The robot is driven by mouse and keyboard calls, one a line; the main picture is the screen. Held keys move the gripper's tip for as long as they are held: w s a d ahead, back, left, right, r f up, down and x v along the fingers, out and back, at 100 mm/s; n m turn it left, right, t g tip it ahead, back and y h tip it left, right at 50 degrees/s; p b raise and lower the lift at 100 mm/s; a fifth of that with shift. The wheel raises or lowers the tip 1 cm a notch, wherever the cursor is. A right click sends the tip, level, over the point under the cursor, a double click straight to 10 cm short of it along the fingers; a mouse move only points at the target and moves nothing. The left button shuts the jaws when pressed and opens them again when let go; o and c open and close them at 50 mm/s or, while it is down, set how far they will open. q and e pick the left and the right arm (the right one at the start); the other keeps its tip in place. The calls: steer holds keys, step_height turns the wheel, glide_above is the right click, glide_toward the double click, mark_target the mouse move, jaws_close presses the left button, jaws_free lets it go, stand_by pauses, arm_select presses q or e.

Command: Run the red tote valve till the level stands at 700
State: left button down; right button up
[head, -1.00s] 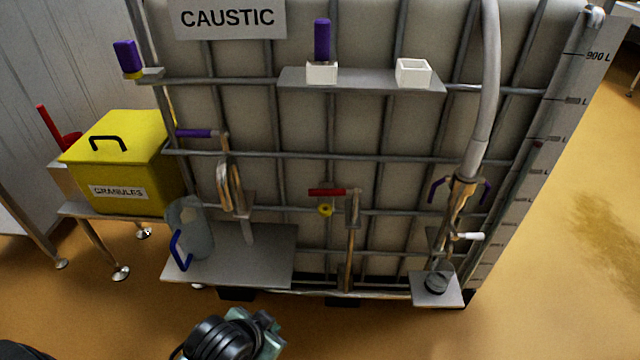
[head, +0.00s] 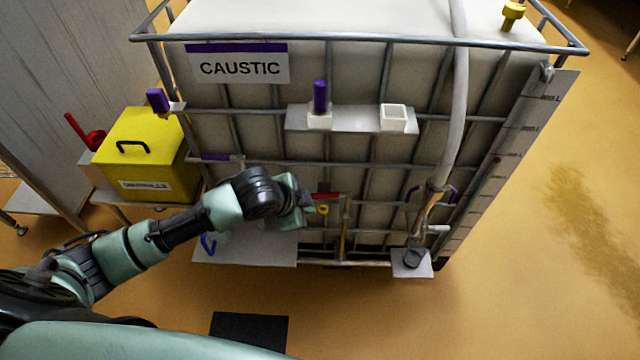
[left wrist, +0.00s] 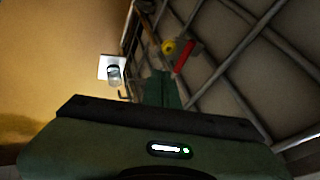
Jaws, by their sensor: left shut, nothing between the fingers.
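The red valve handle (head: 326,195) is on the front of the caged tote (head: 350,145) labelled CAUSTIC, with a yellow round part (head: 322,209) just below it. My left gripper (head: 308,206) is shut and empty, just left of the handle in the head view; I cannot tell whether it touches. In the left wrist view the red handle (left wrist: 186,57) and yellow part (left wrist: 168,47) lie beyond the shut fingers (left wrist: 161,89). The level scale (head: 496,170) runs down the tote's right edge. A small red spot sits beside it near its third visible mark; numbers are unreadable now. My right gripper is out of view.
A shelf (head: 350,122) on the tote holds a purple-topped block and a white open box (head: 394,116). A grey hose (head: 458,100) hangs at the right above a small plate (head: 425,268). A yellow granules bin (head: 150,150) stands left. The floor at right is clear.

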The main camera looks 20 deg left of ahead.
arm_select(q)
steer(key=w+f, duration=0.8)
steer(key=shift+w+d+f, duration=0.15)
steer(key=shift+d+f, duration=0.1)
steer(key=shift+d, duration=0.05)
steer(key=shift+w+a+f, duration=0.1)
steer(key=shift+w+a, duration=0.1)
steer(key=shift+w, duration=0.3)
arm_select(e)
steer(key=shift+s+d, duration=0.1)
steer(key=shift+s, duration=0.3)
